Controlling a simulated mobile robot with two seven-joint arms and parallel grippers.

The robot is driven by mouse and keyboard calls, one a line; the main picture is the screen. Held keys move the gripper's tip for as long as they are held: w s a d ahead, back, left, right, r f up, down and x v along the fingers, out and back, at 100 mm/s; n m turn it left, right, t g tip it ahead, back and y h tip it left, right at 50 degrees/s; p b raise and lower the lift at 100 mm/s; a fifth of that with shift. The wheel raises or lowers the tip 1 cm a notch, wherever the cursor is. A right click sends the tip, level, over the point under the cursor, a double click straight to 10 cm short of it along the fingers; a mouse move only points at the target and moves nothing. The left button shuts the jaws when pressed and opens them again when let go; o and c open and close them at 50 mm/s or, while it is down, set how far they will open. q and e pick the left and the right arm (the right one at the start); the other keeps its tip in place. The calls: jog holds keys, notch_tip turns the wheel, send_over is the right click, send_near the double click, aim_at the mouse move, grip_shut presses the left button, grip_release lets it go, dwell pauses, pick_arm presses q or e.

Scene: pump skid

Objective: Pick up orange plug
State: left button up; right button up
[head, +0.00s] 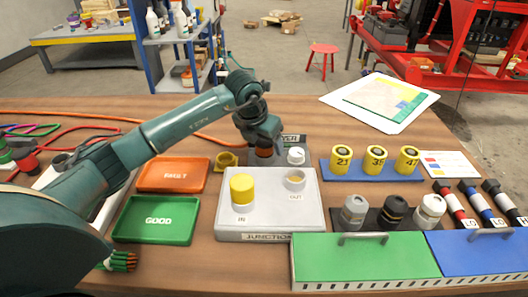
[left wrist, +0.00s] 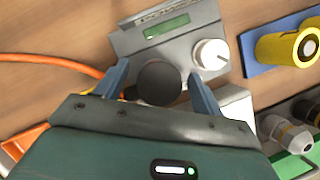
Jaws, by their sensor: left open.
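My left gripper (head: 264,143) reaches down over the tester box (head: 292,139) behind the junction box. In the left wrist view its two blue-grey fingers (left wrist: 158,72) are apart, one on each side of a dark round knob-like top (left wrist: 158,84). A small brownish-orange body (head: 264,153) shows just below the gripper in the head view; it may be the orange plug, partly hidden by the gripper. I cannot tell whether the fingers touch it. My right gripper is not in view.
The tester has a white knob (head: 296,155) and a green display (left wrist: 166,27). The junction box (head: 270,222) carries a yellow plug (head: 242,189).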

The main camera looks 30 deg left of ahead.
pick_arm(q)
jog(key=c, duration=1.2)
notch_tip(320, 180, up, 10)
jog(key=shift+r, duration=0.1)
dwell(0.4)
